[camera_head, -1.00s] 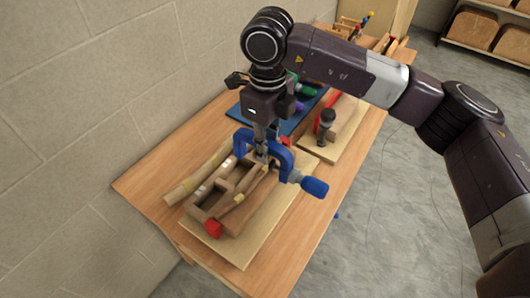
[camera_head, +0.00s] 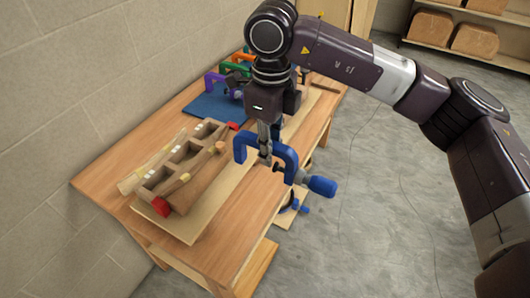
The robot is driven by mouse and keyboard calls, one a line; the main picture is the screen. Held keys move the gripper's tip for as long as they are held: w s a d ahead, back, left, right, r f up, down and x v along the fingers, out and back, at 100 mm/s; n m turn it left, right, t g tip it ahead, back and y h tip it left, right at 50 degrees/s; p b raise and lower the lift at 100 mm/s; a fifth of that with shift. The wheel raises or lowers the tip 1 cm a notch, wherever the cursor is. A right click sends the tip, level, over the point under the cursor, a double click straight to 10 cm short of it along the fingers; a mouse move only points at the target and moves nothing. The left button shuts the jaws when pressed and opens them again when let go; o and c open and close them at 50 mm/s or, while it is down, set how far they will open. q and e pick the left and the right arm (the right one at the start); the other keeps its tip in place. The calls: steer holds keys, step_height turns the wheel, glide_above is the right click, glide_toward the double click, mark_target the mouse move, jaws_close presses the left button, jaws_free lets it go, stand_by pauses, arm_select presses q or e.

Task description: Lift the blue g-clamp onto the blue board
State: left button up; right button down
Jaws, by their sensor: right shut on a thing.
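The blue g-clamp (camera_head: 284,160) has a blue C-shaped frame and a blue handle pointing right. My right gripper (camera_head: 265,148) comes down from above and is shut on its frame. The clamp hangs beside the right edge of the light wooden board, over the table's front right side. The blue board (camera_head: 212,108) lies farther back on the table. Purple, green and orange clamps (camera_head: 236,70) stand on its back part, and its front part is bare. The right side of the blue board is hidden behind my gripper. My left gripper is not in view.
A wooden form with square openings (camera_head: 184,166) and red-tipped bars lies on a light board (camera_head: 176,222) at the table's front. Another blue clamp (camera_head: 293,204) shows lower, beyond the table's right edge. A block wall runs along the left.

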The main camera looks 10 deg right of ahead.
steer(key=shift+d, duration=0.1)
steer(key=shift+w+r, duration=0.1)
steer(key=shift+r, duration=0.3)
steer(key=shift+r+p, duration=0.5)
steer(key=shift+r, duration=0.1)
steer(key=shift+a+r+p, duration=0.2)
steer(key=shift+r+p, duration=1.1)
steer(key=shift+r, duration=1.3)
steer(key=shift+r+p, duration=0.85)
steer(key=shift+r, duration=0.85)
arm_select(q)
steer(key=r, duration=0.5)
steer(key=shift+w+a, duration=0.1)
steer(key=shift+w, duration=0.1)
arm_select(e)
steer(key=shift+f, duration=0.1)
